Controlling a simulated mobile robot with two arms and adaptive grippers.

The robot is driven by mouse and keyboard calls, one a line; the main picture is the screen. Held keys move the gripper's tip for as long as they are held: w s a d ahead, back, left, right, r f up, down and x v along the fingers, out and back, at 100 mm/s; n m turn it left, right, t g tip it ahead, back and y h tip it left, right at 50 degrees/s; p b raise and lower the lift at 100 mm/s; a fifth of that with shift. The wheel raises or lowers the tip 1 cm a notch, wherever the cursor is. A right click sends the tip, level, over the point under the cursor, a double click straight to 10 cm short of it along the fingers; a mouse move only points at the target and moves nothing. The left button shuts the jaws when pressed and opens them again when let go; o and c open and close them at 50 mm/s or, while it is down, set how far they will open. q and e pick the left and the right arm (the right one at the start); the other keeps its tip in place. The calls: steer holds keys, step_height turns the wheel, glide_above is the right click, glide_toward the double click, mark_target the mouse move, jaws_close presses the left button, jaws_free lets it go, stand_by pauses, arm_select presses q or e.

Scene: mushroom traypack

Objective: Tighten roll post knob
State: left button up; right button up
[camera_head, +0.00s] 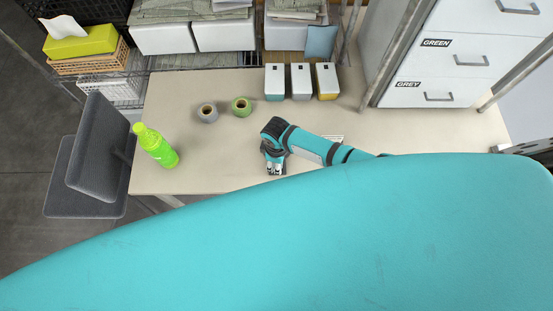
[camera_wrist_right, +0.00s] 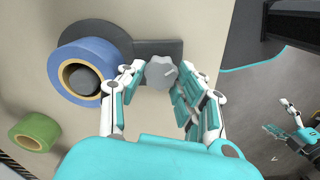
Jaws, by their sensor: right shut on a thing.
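The grey lobed roll post knob (camera_wrist_right: 161,72) sits at the edge of a dark grey plate (camera_wrist_right: 155,48) in the right wrist view. My right gripper (camera_wrist_right: 162,75) is shut on this knob, with a finger on each side of it. A blue roll (camera_wrist_right: 68,57) sits around a post with a dark round centre, left of the knob. In the head view my right gripper (camera_head: 275,168) is low over the table, and the knob and blue roll are hidden. A small white and teal gripper (camera_wrist_right: 292,122), seemingly my left one, shows far off at the right wrist view's edge.
A green roll (camera_head: 241,106) and a grey roll (camera_head: 208,113) stand on the table (camera_head: 180,88). A green bottle (camera_head: 156,146) is near the left edge. Three small containers (camera_head: 301,82) stand at the back. My teal body covers the foreground.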

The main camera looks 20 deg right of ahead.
steer(key=m, duration=0.1)
steer(key=m+p, duration=0.1)
steer(key=shift+w+r+m, duration=0.1)
steer(key=shift+r+m, duration=0.1)
steer(key=shift+m, duration=0.2)
steer(key=m, duration=0.2)
steer(key=shift+m+p, duration=0.35)
steer(key=shift+m, duration=0.05)
steer(key=m, duration=0.2)
steer(key=shift+d+f+m, duration=0.1)
steer(key=shift+m, duration=2.1)
steer(key=o, duration=1.1)
steer(key=shift+o, duration=0.2)
step_height(320, 180, up, 12)
